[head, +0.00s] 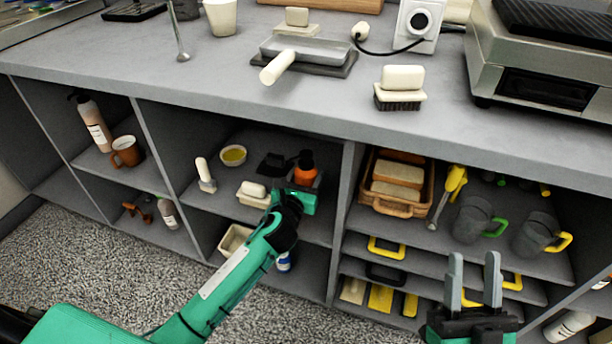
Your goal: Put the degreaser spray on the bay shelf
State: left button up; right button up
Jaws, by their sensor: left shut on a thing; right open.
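An orange bottle with a black top (305,169), which I take to be the degreaser spray, is in the middle bay of the counter, at the upper shelf. My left gripper (297,183) reaches into this bay and is shut on the bottle. The gripper hides the bottle's lower part, so I cannot tell whether it touches the bay shelf (318,229). My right gripper (474,279) is open and empty, low in front of the right bay, with its two grey fingers pointing up.
Near my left gripper are a brush with a pale block (253,194), a yellow-filled bowl (233,155) and a white-handled tool (205,174). A basket (398,207) and grey mugs (474,221) fill the right bay. The countertop (210,72) overhangs the bays.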

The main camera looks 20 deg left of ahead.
pick_arm(q)
jog(key=o, duration=1.3)
jog(key=shift+c, duration=0.2)
pick_arm(e)
jog(key=shift+r, duration=0.1)
pick_arm(q)
jog(key=shift+s, duration=0.2)
jog(key=s+d+n+h+p, duration=0.1)
jog(key=s+d+n+h, duration=0.2)
jog(key=s, duration=0.5)
jog(key=s+d+n+h+p, duration=0.1)
jog(key=s+d+n, duration=0.1)
jog(key=s+n, duration=0.5)
jog(key=s+d+r+n+t+h, duration=0.2)
jog(key=s+r+n, duration=0.9)
jog(key=n, duration=1.3)
jog(key=shift+s+d+r+t, duration=0.4)
jog(key=shift+s+d+t, duration=0.15)
jog(key=shift+s, duration=0.35)
pick_arm(e)
notch_tip(320, 180, down, 7)
jog(key=w+a+g, duration=0.1)
jog(key=a+g, duration=0.1)
jog(key=g, duration=0.3)
jog(key=shift+w+a, duration=0.15)
jog(key=shift+w, duration=0.1)
